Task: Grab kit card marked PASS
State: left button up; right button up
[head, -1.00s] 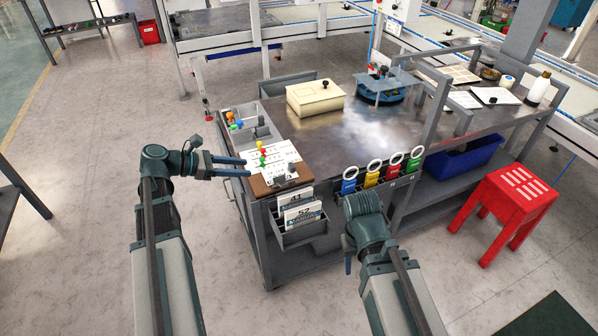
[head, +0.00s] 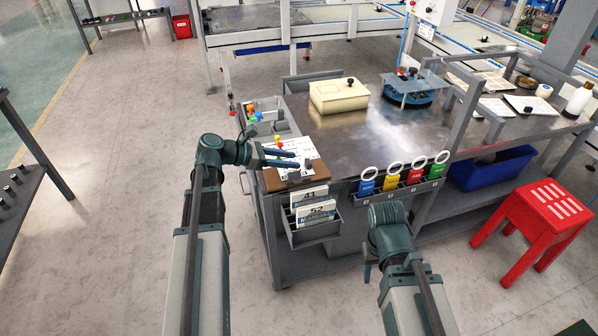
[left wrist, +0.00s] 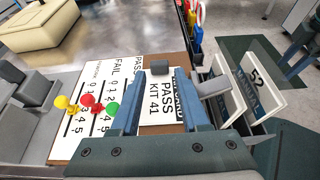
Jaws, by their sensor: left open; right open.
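A white kit card (left wrist: 162,104) reading PASS, KIT 41 lies on a brown board (left wrist: 187,63) in the left wrist view. In the head view the board (head: 312,174) is at the table's near left corner, and my gripper partly covers the card. My left gripper (head: 299,160) is open above the board. In the left wrist view its fingers (left wrist: 158,74) are on either side of the card; I cannot tell whether they touch it. A grey block (left wrist: 160,67) is at the card's far end. My right gripper (head: 368,272) is open, low before the table, partly hidden.
A sheet (left wrist: 104,90) marked FAIL and PASS, with yellow, red and green pegs, is beside the card. A rack (head: 315,231) of numbered manuals and coloured tags (head: 393,182) hang on the table's front. A red stool (head: 540,222) stands right.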

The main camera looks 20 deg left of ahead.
aim_at(306, 162)
pick_arm(q)
jog(key=shift+w+d+f, duration=0.1)
jog(key=shift+w+d, duration=0.05)
jog(key=shift+d, duration=0.05)
jog(key=b+x, duration=0.1)
jog(key=x, duration=0.1)
jog(key=b+x, duration=0.1)
jog(key=x, duration=0.1)
jog(key=shift+a+f, duration=0.15)
jog(key=shift+f, duration=0.15)
jog(key=shift+w+d, duration=0.3)
jog(key=shift+d, duration=0.1)
jog(key=shift+c, duration=0.3)
grip_shut()
